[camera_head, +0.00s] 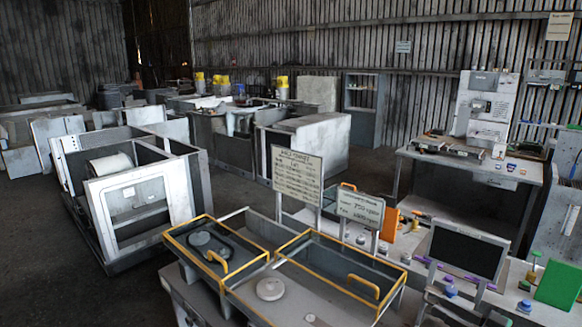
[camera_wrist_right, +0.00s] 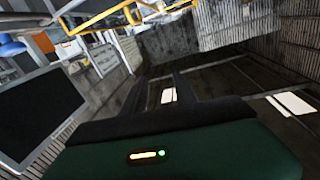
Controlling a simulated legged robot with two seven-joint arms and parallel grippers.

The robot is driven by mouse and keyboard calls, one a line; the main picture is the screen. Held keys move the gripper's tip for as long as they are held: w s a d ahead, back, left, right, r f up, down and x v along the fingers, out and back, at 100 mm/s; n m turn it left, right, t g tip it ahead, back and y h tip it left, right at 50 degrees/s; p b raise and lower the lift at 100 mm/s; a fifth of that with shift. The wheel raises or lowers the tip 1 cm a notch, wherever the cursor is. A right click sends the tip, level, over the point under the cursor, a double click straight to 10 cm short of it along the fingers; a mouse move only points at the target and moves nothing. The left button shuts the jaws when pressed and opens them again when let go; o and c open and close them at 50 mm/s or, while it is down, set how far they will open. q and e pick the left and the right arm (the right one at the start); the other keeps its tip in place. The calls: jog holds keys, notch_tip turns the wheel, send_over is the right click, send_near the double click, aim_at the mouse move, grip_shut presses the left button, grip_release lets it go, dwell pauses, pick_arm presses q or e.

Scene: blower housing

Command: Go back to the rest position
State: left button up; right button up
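My right gripper (camera_wrist_right: 164,80) shows in the right wrist view, with two dark fingers apart and a gap between them. Nothing shows between the fingers. Its dark green body with a small lit strip fills the bottom of that view. It is in the air, with a dark screen (camera_wrist_right: 38,112) to its left and a yellow-edged tray (camera_wrist_right: 100,18) beyond at the top. I cannot make out the right gripper clearly in the head view. My left gripper does not show in either view.
Two yellow-rimmed trays stand at the front; the left tray (camera_head: 190,254) holds a dark loop-shaped part (camera_head: 208,243), the right tray (camera_head: 352,312) a round disc (camera_head: 270,289). Signs (camera_head: 297,175), a screen (camera_head: 467,250) and a green block (camera_head: 558,285) stand nearby. Floor (camera_head: 45,265) is clear at left.

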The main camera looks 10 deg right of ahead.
jog(key=w+a+m+t+h, duration=0.1)
jog(key=w+a+m+h, duration=0.15)
jog(key=w+h, duration=0.45)
jog(key=a+f+m+g+h, duration=0.3)
jog(key=a+f+h, duration=0.1)
jog(key=a, duration=0.1)
jog(key=s+a+f+g+y, duration=0.1)
jog(key=s+a+f+g, duration=0.45)
jog(key=s+a, duration=0.5)
jog(key=s+a+f+g, duration=0.5)
jog(key=s+a+f, duration=0.15)
jog(key=s, duration=0.75)
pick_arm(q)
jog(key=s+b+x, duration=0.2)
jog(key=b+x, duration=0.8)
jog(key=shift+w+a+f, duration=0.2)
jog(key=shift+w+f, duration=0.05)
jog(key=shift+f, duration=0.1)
pick_arm(e)
jog(key=s+x, duration=0.2)
jog(key=x, duration=0.7)
jog(key=shift+s+a+f, duration=0.3)
jog(key=shift+s+a, duration=0.1)
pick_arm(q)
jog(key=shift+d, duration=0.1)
pick_arm(e)
jog(key=shift+w+f, duration=0.1)
